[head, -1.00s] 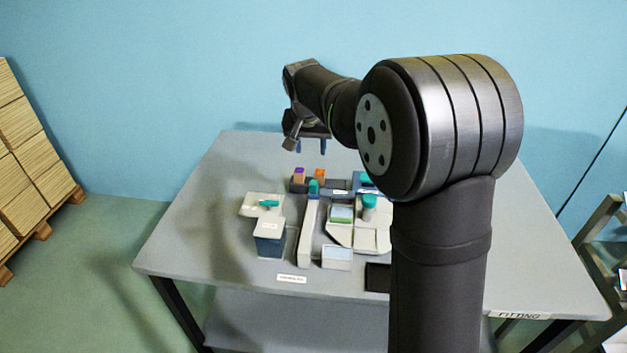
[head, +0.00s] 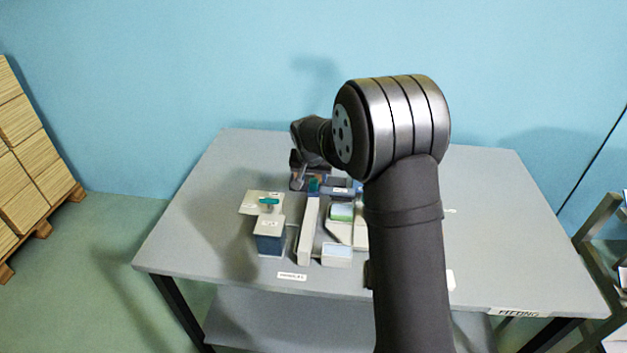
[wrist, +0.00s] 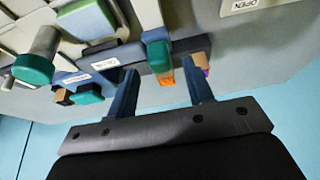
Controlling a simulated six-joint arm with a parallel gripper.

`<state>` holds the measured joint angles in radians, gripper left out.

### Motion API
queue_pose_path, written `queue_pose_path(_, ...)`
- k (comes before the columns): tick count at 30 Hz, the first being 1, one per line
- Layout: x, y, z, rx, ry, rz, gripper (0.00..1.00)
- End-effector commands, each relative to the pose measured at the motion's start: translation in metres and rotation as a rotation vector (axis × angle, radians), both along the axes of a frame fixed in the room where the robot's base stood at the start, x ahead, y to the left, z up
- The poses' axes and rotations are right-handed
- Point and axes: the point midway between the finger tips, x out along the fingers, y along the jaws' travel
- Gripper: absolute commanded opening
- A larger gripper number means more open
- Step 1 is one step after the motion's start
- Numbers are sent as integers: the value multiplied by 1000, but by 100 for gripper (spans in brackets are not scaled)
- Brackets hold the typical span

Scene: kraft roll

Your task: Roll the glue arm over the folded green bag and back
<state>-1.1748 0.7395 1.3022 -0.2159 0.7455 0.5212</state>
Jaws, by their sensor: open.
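A long pale bar (head: 309,232) with a teal grip (head: 314,186) at its far end runs across the bench unit; I take it for the glue arm, but cannot be sure. In the wrist view the teal grip (wrist: 158,56) lies between the two fingertips of my gripper (wrist: 160,66), with gaps on both sides. My gripper is open and holds nothing; in the head view it is low at the far end of the bar (head: 305,182). A green pad, apparently the folded bag (head: 341,211), lies right of the bar; it also shows in the wrist view (wrist: 88,18).
A dark blue box with a pale top (head: 269,228) and a teal handle (head: 269,201) stand left of the bar. The wrist view shows a teal-capped post (wrist: 36,66), a teal button (wrist: 87,94) and an orange block (wrist: 165,76). The table's left side (head: 205,215) is clear.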

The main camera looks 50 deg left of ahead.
Motion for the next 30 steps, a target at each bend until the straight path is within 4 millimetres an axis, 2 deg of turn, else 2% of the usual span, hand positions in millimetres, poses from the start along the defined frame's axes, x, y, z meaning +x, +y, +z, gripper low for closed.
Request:
queue_pose_path(6, 6, 6, -20, 0, 0, -1, 47)
queue_pose_path(17, 7, 7, -24, 0, 0, -1, 47)
queue_pose_path(24, 7, 7, -24, 0, 0, -1, 0)
queue_pose_path(30, 6, 6, -23, 0, 0, -1, 0)
